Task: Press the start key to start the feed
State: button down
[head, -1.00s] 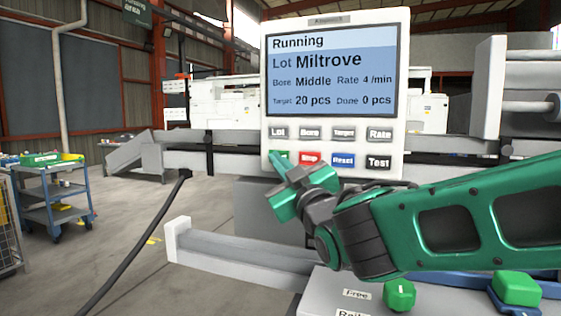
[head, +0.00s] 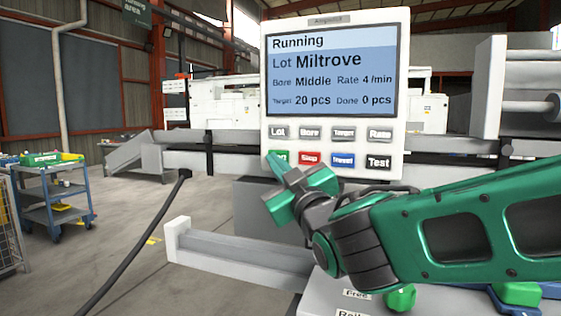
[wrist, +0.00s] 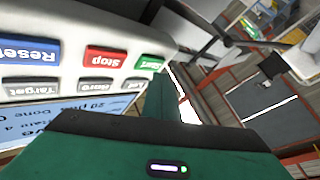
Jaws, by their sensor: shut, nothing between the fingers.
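The control panel (head: 333,150) faces me, with its screen (head: 331,75) reading Running, Lot Miltrove, Bore Middle, Rate 4 /min, Target 20 pcs, Done 0 pcs. The green start key (head: 283,156) is at the left of the lower key row, partly hidden by my gripper (head: 271,160). In the wrist view, the start key (wrist: 149,63) shows its label upside down, beside the red stop key (wrist: 105,56). My gripper is shut and empty, its fingertips (wrist: 161,84) close to the start key. I cannot tell whether they touch it.
The red Stop key (head: 310,159), blue Reset key (head: 343,160) and Test key (head: 378,162) sit right of the start key. A grey rail (head: 240,257) runs below the panel. A blue cart (head: 56,195) stands far left, with open floor between.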

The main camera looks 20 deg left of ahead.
jog(key=shift+s+a, duration=0.2)
jog(key=shift+s, duration=2.3)
